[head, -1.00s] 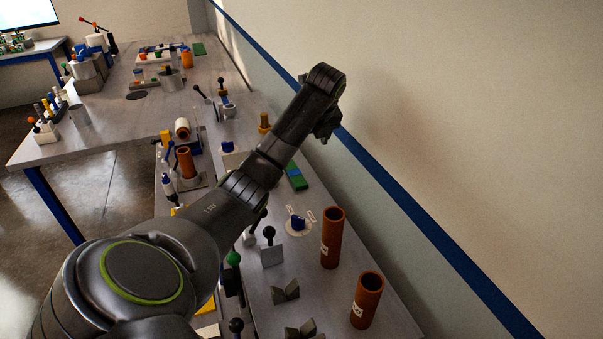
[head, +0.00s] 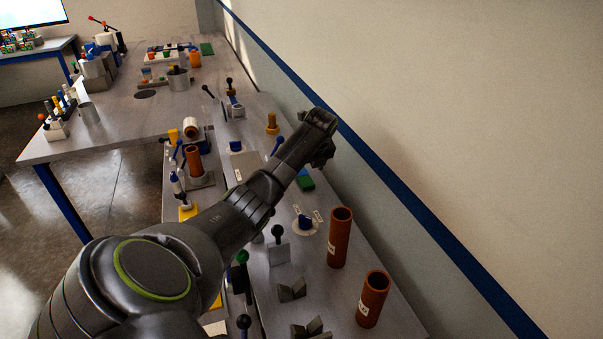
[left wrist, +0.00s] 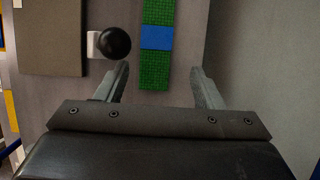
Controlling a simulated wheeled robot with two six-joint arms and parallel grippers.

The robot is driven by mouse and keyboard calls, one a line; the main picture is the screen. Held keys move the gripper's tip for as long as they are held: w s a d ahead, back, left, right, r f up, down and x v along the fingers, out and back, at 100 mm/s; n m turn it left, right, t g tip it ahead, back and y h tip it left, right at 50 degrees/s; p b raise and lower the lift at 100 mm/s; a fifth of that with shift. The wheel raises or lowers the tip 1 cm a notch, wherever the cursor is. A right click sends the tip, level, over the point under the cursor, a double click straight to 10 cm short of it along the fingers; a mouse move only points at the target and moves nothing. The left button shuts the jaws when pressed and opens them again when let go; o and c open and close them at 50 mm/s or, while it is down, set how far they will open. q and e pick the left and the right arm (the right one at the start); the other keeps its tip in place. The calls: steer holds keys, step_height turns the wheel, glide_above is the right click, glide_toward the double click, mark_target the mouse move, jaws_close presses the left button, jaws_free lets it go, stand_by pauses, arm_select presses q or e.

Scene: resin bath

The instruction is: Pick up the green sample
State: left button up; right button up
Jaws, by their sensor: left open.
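The green sample is a long green block with a blue band across its middle. In the left wrist view the green sample (left wrist: 155,68) lies on the grey bench between the fingers' lines, its near end close to the fingertip level. In the head view the green sample (head: 305,183) shows only partly, behind my left wrist. My left gripper (left wrist: 160,72) is open and empty, its fingers apart on either side of the sample's line; it looks above the bench. In the head view my left gripper (head: 322,158) is near the wall. My right gripper is not in view.
A black ball knob on a white base (left wrist: 115,43) stands just left of the sample. A wall (head: 400,130) runs close along the right.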

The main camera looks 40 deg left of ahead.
mark_target(304, 177)
arm_select(q)
steer(key=x, duration=0.1)
steer(key=p+x, duration=0.1)
steer(key=x, duration=0.1)
steer(key=shift+s+a+f, duration=0.1)
steer(key=shift+s+a, duration=0.1)
steer(key=shift+s, duration=0.1)
steer(key=shift+w+a+f, duration=0.1)
steer(key=shift+w+f, duration=0.05)
steer(key=shift+f, duration=0.35)
steer(key=c, duration=1.1)
steer(key=shift+r+p, duration=0.15)
steer(key=shift+p, duration=0.3)
